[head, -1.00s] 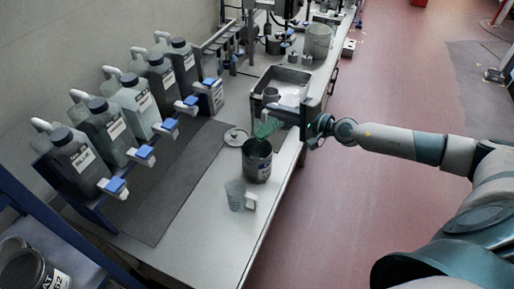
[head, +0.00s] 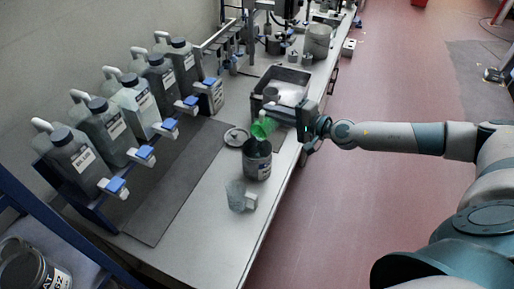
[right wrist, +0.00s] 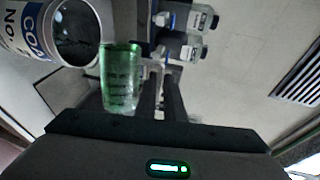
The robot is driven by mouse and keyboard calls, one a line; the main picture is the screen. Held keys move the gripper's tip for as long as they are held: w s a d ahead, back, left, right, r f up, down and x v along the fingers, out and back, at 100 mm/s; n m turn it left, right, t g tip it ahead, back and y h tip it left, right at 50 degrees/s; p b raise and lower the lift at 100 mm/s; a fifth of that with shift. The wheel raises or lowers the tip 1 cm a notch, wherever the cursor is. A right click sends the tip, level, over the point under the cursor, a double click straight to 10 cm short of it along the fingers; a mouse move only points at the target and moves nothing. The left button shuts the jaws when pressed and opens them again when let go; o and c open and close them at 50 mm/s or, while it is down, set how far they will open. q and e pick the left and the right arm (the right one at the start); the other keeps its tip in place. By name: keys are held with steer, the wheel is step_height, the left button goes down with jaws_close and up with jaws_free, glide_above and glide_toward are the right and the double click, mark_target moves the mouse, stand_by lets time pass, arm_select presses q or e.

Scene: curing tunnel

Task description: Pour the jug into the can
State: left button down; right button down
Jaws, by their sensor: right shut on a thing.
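My right gripper (head: 281,116) is shut on a green, see-through jug (head: 263,128). It holds the jug tipped over, mouth toward the left and down, just above the can. The can (head: 258,168) is an open grey one with a label, standing on the bench near its front edge. In the right wrist view the jug (right wrist: 121,80) shows green with measuring marks, close beside the dark mouth of the can (right wrist: 78,32). I cannot make out a stream or the level inside the can. My left gripper is not in view.
A second, clear jug (head: 236,195) stands on the bench in front of the can. A round lid (head: 236,137) lies behind the can at left. A dark tray (head: 300,76) sits beyond my gripper. Several labelled bottles with blue taps (head: 83,160) line the wall.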

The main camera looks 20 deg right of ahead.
steer(key=shift+s+a+r+n+h, duration=0.2)
steer(key=shift+s+a+n+h, duration=0.15)
steer(key=shift+a+n, duration=0.3)
stand_by(0.4)
steer(key=shift+w+d+f+m, duration=0.2)
steer(key=shift+d+m, duration=0.15)
steer(key=shift+w+d+f+m, duration=0.2)
steer(key=shift+w+d+m, duration=0.1)
steer(key=shift+d+m, duration=0.2)
steer(key=shift+w+a+y, duration=0.1)
steer(key=shift+y, duration=0.35)
steer(key=shift+w+d+m, duration=0.15)
steer(key=shift+d+m, duration=0.05)
steer(key=shift+m, duration=0.1)
steer(key=shift+w+d+f+m, duration=0.2)
steer(key=shift+w+m, duration=0.05)
steer(key=shift+m, duration=0.05)
